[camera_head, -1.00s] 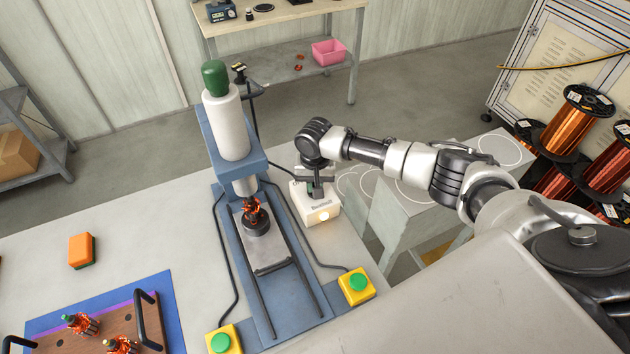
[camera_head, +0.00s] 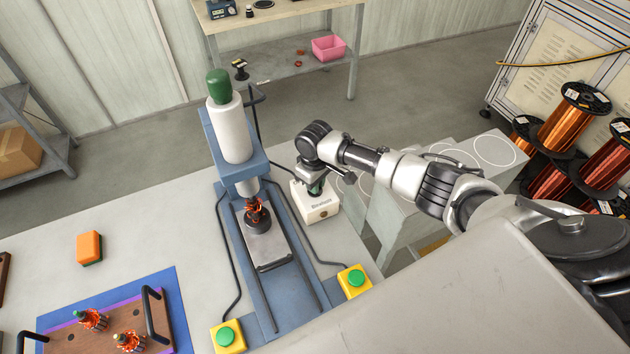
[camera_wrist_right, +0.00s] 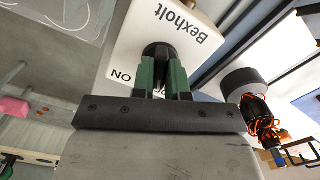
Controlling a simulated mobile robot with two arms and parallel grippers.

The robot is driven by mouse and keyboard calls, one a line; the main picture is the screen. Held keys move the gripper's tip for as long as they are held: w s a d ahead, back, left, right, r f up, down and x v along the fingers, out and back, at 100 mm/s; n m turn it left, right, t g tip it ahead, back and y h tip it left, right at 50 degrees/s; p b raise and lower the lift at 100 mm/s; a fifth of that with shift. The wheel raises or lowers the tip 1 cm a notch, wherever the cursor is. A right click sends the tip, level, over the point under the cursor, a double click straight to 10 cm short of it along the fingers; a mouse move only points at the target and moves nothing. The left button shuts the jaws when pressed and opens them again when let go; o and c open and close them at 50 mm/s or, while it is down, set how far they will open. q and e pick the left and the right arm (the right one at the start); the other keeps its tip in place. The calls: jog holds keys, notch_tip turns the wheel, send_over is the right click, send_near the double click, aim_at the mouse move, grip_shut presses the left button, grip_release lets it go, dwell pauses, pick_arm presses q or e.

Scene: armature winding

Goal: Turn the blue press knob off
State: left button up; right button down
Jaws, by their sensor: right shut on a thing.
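The blue press (camera_head: 212,148) stands on the bench with a white cylinder and green cap on top. To its right is a white control box (camera_head: 318,212) marked "Bexholt". In the right wrist view the box (camera_wrist_right: 124,45) shows "ON" lettering beside a black knob (camera_wrist_right: 160,49). My right gripper (camera_head: 315,188) reaches down onto the box, and its green fingertips (camera_wrist_right: 162,72) are shut on the knob. The second label is mostly hidden behind the fingers. The lamp on the box looks dark. My left gripper is not in view.
An armature (camera_head: 256,212) sits under the press ram. Two yellow boxes with green buttons, left (camera_head: 227,337) and right (camera_head: 354,281), flank the press base. A wooden tray (camera_head: 62,340) with armatures and an orange sponge (camera_head: 90,247) lie at left.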

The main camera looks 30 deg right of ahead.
jog(key=shift+n, duration=1.1)
jog(key=c, duration=1.1)
grip_release()
jog(key=shift+c, duration=0.2)
jog(key=shift+r, duration=0.1)
notch_tip(320, 180, up, 11)
jog(key=b, duration=0.1)
jog(key=shift+f, duration=0.2)
